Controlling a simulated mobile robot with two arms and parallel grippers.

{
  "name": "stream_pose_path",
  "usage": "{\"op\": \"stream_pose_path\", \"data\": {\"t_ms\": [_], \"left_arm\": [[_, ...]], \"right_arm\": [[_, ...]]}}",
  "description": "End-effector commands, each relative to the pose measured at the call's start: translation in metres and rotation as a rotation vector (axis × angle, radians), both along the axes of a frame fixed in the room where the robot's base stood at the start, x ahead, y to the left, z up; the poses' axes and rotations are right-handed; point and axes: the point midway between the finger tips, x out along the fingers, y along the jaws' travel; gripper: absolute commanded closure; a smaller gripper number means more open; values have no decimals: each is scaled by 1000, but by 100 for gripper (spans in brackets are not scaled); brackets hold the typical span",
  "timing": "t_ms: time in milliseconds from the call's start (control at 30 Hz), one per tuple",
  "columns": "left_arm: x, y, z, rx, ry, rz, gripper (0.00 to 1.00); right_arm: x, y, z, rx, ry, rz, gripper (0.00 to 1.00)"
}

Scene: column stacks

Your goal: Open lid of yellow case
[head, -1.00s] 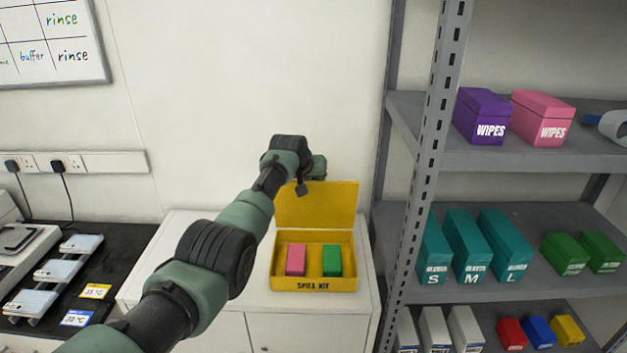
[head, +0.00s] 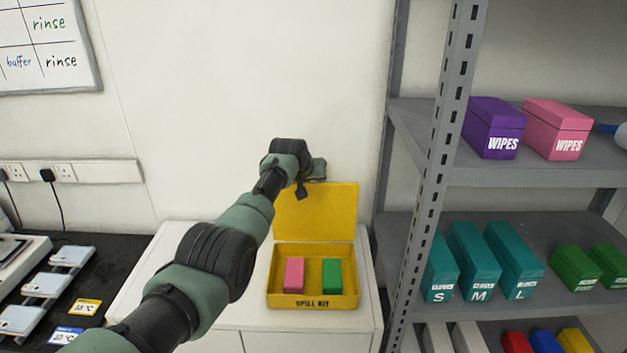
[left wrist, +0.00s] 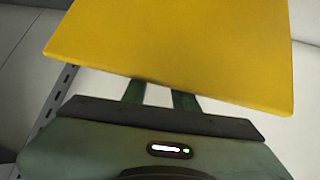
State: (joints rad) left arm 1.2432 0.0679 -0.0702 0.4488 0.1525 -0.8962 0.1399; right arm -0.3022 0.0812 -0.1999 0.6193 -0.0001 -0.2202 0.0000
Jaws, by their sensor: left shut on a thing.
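The yellow case (head: 313,302), marked SPILL KIT, stands on a white cabinet in the head view. Its lid (head: 325,212) stands up at the back, near upright, so the case is open. A pink block (head: 294,274) and a green block (head: 331,272) lie inside. My left gripper (head: 311,179) is at the lid's top edge, shut on the lid; my arm and hand partly hide the contact. In the left wrist view the lid (left wrist: 175,50) fills the upper part, and my two green fingers (left wrist: 160,96) reach to its edge. My right gripper is not in view.
A grey metal shelf rack (head: 428,170) stands close on the right, with purple (head: 495,128) and pink (head: 558,130) wipes boxes and several teal boxes. A dark bench (head: 70,275) with trays is on the left. A white wall is behind the lid.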

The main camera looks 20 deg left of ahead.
Motion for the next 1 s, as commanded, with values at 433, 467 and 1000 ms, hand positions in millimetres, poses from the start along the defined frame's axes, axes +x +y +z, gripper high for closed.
{"op": "stream_pose_path", "data": {"t_ms": [433,467,1000], "left_arm": [[-2,0,-6,1,12,0,48],[-2,0,-5,1,12,0,48],[-32,2,24,-1,10,0,48]], "right_arm": [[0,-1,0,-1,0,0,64],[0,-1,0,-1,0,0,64],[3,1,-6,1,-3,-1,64]]}}
